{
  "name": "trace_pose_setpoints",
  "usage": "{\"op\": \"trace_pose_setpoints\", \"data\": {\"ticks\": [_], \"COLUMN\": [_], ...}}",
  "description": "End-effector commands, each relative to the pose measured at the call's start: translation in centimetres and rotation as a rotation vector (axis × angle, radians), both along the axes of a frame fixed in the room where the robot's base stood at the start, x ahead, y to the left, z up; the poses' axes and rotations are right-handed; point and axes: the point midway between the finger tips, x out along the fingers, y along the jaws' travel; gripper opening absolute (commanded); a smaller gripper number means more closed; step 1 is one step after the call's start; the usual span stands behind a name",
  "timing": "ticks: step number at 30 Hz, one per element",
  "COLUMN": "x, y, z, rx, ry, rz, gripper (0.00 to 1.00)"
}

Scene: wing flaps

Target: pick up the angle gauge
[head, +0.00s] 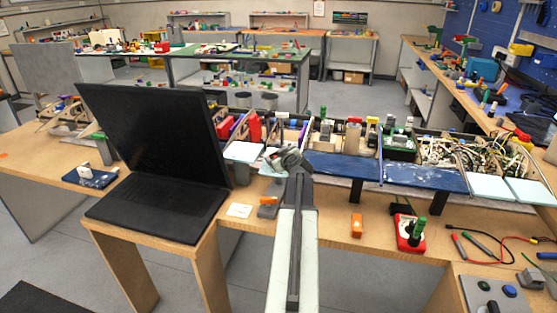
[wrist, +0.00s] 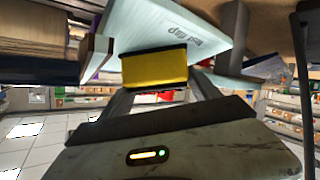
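A yellow block (wrist: 155,68), which I take to be the angle gauge, lies against the pale blue flap panel (wrist: 205,30) in the wrist view. The panel has dark lettering that reads "flap". The two dark fingers of my gripper (wrist: 160,92) reach up to the yellow block, one near each side. Whether they are closed on it or only around it I cannot tell. The yellow block cannot be made out there.
A black laptop (head: 155,160) stands left of my arm. Two dark blue panels (head: 425,175) and pale flaps (head: 490,187) lie to the right. An orange block (head: 357,226) and a red box (head: 410,233) sit on the bench front.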

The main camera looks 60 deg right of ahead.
Motion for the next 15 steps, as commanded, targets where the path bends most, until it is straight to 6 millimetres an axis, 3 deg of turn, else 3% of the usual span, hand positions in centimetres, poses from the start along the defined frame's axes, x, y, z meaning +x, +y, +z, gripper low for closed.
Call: {"op": "trace_pose_setpoints", "data": {"ticks": [1,3,4,5,11,15], "x": [0.0,0.0,0.0,0.0,0.1,0.1], "y": [0.0,0.0,0.0,0.0,0.1,0.1], "z": [0.0,0.0,0.0,0.0,0.3,1.7], "rx": [0.000,0.000,0.000,0.000,0.000,0.000], "ry": [0.000,0.000,0.000,0.000,-0.001,-0.001], "rz": [0.000,0.001,0.000,0.001,0.001,0.001], "gripper": [0.43,0.26,0.26,0.19,0.19,0.19]}}
